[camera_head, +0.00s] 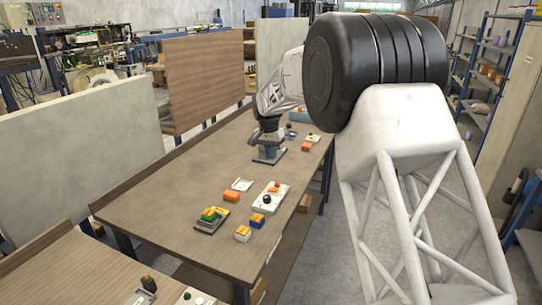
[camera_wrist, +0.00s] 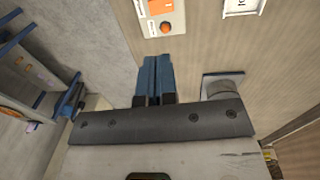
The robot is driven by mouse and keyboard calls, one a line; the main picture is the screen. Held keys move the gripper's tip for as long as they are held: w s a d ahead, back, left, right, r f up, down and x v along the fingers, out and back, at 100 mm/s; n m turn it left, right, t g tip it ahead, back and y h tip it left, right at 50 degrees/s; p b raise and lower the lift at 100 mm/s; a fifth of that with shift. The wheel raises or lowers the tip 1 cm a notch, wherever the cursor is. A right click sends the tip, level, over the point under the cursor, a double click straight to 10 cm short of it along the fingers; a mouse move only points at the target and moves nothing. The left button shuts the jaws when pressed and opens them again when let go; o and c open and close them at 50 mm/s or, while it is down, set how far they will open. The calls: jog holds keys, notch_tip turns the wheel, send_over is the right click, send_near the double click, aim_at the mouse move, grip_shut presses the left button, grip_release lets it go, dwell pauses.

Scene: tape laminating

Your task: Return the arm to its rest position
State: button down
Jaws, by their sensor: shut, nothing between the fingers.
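My gripper (camera_head: 268,148) hangs low over the wooden workbench (camera_head: 170,205), toward its far half in the head view. In the wrist view its two blue fingers (camera_wrist: 154,78) are pressed together with nothing between them. A dark flat base with a grey part (camera_wrist: 222,85) lies just to the right of the fingers in the wrist view. In the head view the gripper hides part of that base (camera_head: 280,158), and I cannot tell whether they touch.
A white panel with an orange part (camera_wrist: 165,18) lies beyond the fingers. Nearer on the bench are a white board (camera_head: 263,205), an orange block (camera_head: 231,196) and several coloured blocks. Upright partition boards (camera_head: 205,78) line the left side. The bench's right edge drops to grey floor.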

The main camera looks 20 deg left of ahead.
dwell(0.3)
jog(key=s+d+r, duration=0.5)
jog(key=s+d, duration=0.1)
jog(key=d, duration=0.6)
jog(key=s+d+r+t, duration=0.1)
jog(key=s+d+r, duration=0.4)
jog(key=d, duration=0.7)
jog(key=s+d+r, duration=0.6)
jog(key=d, duration=0.6)
jog(key=s+d, duration=1.4)
jog(key=s, duration=0.3)
jog(key=s+d+f, duration=0.3)
jog(key=s, duration=0.5)
jog(key=s+d+f+t, duration=0.1)
jog(key=s+d+f, duration=0.3)
jog(key=s, duration=0.5)
jog(key=shift+t+y, duration=0.3)
jog(key=c, duration=1.8)
grip_release()
